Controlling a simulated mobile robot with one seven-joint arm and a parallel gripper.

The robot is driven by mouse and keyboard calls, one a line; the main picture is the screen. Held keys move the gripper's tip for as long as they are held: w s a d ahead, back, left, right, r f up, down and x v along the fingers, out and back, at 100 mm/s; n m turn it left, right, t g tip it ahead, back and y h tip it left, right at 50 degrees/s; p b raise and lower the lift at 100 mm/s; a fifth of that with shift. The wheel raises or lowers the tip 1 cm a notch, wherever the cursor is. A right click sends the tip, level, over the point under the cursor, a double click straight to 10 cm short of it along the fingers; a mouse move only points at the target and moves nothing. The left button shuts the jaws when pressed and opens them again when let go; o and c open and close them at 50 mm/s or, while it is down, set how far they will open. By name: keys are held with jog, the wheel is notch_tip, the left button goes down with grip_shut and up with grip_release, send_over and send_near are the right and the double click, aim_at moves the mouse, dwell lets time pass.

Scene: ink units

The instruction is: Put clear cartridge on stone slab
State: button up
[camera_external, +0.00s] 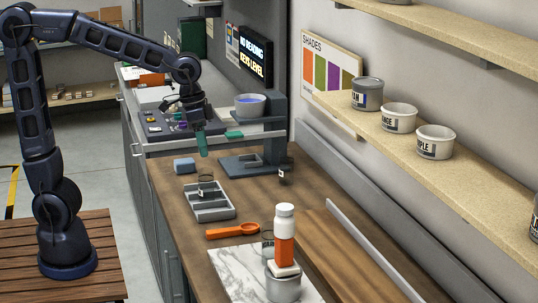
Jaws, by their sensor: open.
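A clear cartridge (207,187), small and see-through with a dark band, stands upright in the grey tray (213,214) on the wooden bench. The stone slab (228,261) is white with grey veins and lies at the near end of the bench. My gripper (203,146) is open, above and apart from the cartridge, with a teal finger pointing down. The space between its fingers is not clearly shown.
A blue-grey block (184,165) sits behind the tray. A wooden shelf (446,170) with cans overhangs the right. The slab's left part is clear.

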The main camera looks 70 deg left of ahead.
jog(key=s+a+t, duration=0.1)
jog(key=s+a, duration=0.2)
jog(key=s, duration=0.3)
jog(key=s+a+n+t, duration=0.1)
jog(key=s+a, duration=0.2)
jog(key=s, duration=0.4)
jog(key=s+a+n+y, duration=0.1)
jog(key=s+a, duration=0.2)
jog(key=s, duration=0.3)
jog(key=shift+s+a+t, duration=0.3)
jog(key=shift+a+t, duration=0.1)
